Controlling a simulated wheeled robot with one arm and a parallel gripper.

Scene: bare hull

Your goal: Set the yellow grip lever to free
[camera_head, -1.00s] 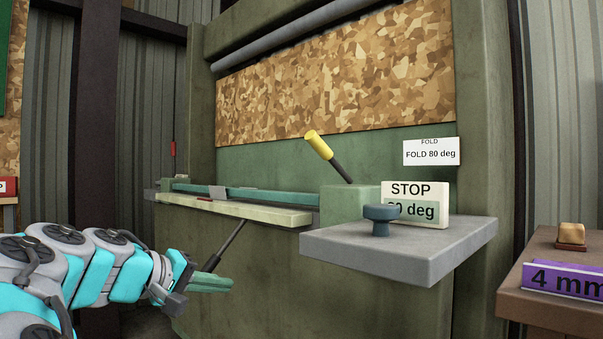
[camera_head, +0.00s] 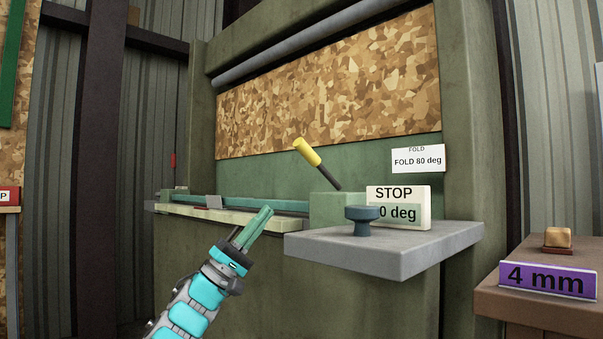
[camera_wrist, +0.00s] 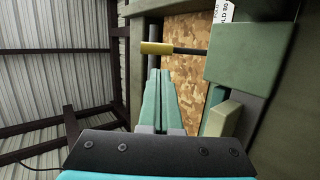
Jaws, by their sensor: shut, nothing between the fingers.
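The yellow grip lever (camera_head: 307,152) has a yellow handle on a dark rod. It tilts up and to the left from a green block (camera_head: 335,208) at the right end of the folding bench. In the wrist view the yellow grip (camera_wrist: 157,48) lies beyond my fingertips, with its rod running right to the green housing. My gripper (camera_head: 262,216) is shut and empty, below and left of the lever, in front of the bench. Its green fingers (camera_wrist: 159,82) are together in the wrist view and appear apart from the lever.
A grey shelf (camera_head: 400,255) juts out right of my gripper, carrying a blue knob (camera_head: 361,218) and a STOP sign (camera_head: 398,207). A FOLD 80 deg label (camera_head: 418,160) is on the machine. A brown table with a 4 mm sign (camera_head: 547,280) stands at far right.

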